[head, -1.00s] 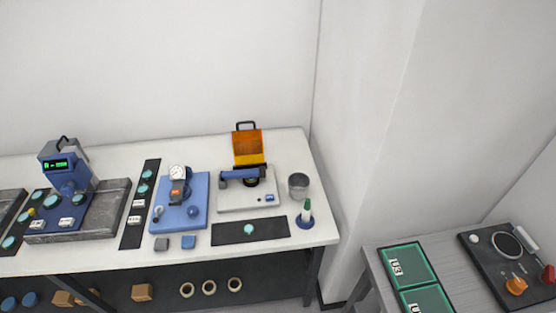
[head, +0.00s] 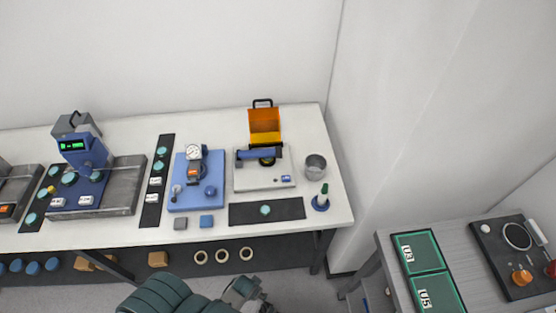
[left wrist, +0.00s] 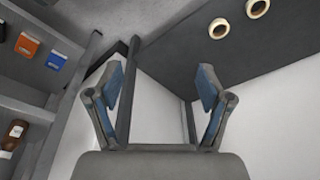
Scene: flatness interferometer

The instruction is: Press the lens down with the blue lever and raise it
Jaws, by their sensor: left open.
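The flatness interferometer has a pale base (head: 284,170), a raised orange cover (head: 264,122) and a blue lever (head: 257,154) lying across its top. A dark round part (head: 267,162) shows just below the lever; I cannot tell if it is the lens. A teal disc (head: 265,210) lies on the black mat in front. My left gripper (head: 250,295) is low in the head view, in front of the table and well short of the lever. In the left wrist view its blue-padded fingers (left wrist: 162,85) are open with nothing between them. My right gripper is not in view.
A metal cup (head: 315,167) and a green-topped bottle (head: 322,198) stand right of the interferometer. A blue gauge stand (head: 208,168) is on its left. The black mat (head: 290,209) lies near the table's front edge. Tape rings (head: 223,256) sit on the lower shelf.

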